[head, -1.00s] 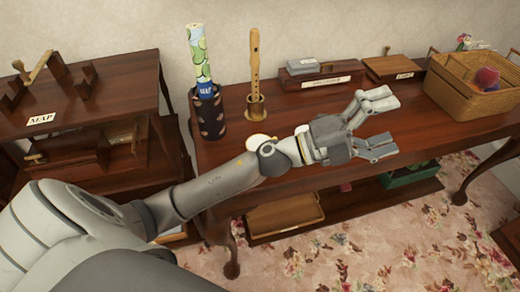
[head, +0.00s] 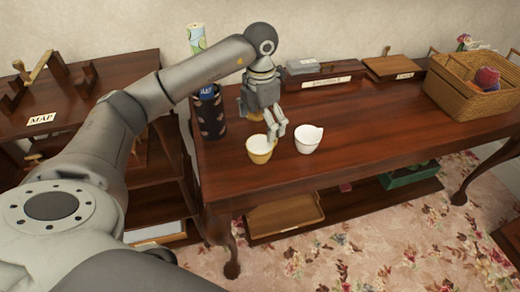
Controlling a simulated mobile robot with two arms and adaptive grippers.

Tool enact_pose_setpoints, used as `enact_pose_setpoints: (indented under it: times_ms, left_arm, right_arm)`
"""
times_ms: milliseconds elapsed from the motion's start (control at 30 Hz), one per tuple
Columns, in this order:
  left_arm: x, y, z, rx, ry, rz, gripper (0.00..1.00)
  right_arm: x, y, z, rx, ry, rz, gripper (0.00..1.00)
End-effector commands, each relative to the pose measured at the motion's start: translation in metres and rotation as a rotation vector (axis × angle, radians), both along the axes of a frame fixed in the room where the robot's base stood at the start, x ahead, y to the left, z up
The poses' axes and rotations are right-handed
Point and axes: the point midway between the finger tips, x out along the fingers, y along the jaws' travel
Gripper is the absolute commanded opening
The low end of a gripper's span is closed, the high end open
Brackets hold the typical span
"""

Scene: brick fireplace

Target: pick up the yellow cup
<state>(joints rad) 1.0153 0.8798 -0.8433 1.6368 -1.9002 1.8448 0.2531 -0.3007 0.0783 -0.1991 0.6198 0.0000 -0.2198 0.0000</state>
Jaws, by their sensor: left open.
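The yellow cup (head: 259,152) stands upright on the dark wooden table, near its front left part. Its inside is white. My left gripper (head: 272,130) points down from above and behind the cup, with its fingers close to the cup's back right rim. The gripper is open and holds nothing that I can see. Whether a finger touches the cup or reaches into it I cannot tell. A white cup (head: 308,140) stands just right of the yellow cup. My right gripper is not in view.
A dark patterned holder (head: 209,116) with a rolled map (head: 196,38) stands left of the gripper. A wicker basket (head: 468,101) with a red ball of yarn is at the right end of the table (head: 370,125). Boxes line the back; the table's middle is clear.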

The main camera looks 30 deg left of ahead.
Motion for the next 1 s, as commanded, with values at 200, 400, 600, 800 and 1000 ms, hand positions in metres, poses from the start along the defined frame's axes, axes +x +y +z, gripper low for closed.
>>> enact_pose_setpoints:
  times_ms: [200,400,600,800,1000]
  left_arm:
    - [-0.002,0.005,-0.03,0.019,0.013,0.007,0.96]
    - [-0.001,0.005,-0.052,0.016,0.008,0.006,0.96]
    - [-0.001,0.005,-0.072,0.016,0.012,0.006,0.96]
    - [0.001,0.005,-0.099,0.013,0.006,0.005,0.96]
    - [0.001,0.005,-0.106,0.013,0.005,0.005,0.96]
  right_arm:
    - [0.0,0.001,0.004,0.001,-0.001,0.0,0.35]
    - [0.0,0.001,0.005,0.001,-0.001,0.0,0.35]
    - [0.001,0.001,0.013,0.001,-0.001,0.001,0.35]
    - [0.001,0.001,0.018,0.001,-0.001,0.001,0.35]
    - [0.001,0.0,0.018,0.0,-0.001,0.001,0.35]
